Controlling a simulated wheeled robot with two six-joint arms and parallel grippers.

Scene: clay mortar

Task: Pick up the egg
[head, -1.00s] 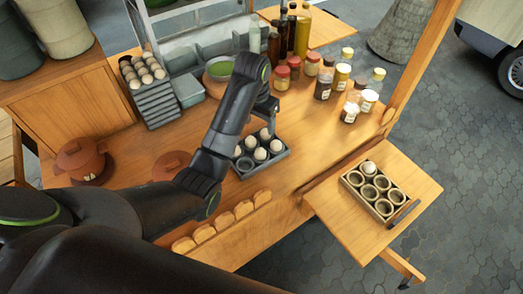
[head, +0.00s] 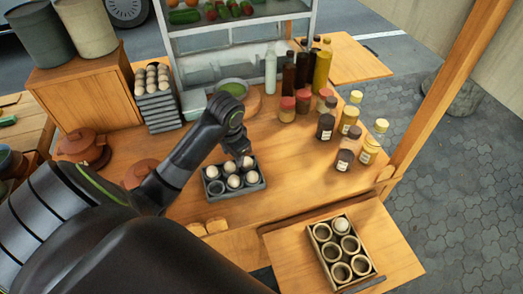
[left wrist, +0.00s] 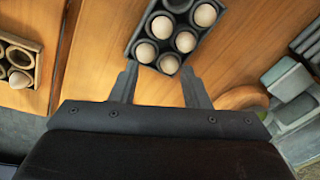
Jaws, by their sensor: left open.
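A dark egg tray (head: 234,190) sits on the wooden counter with several pale eggs in its cups; its front-left cup (head: 215,187) is empty. My left gripper (head: 244,160) is at the tray's back edge in the head view. In the left wrist view the left gripper (left wrist: 160,85) is open and empty, with its fingertips spread on either side of the near end of the tray. One egg (left wrist: 169,64) lies just ahead of the gap between the fingertips. Whether the fingers touch the tray cannot be told. My right gripper is not in view.
A wooden crate of round cups (head: 312,240) with one egg (head: 341,226) stands on the side shelf at right. A stack of egg trays (head: 158,112) and brown clay pots (head: 84,148) are at left.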

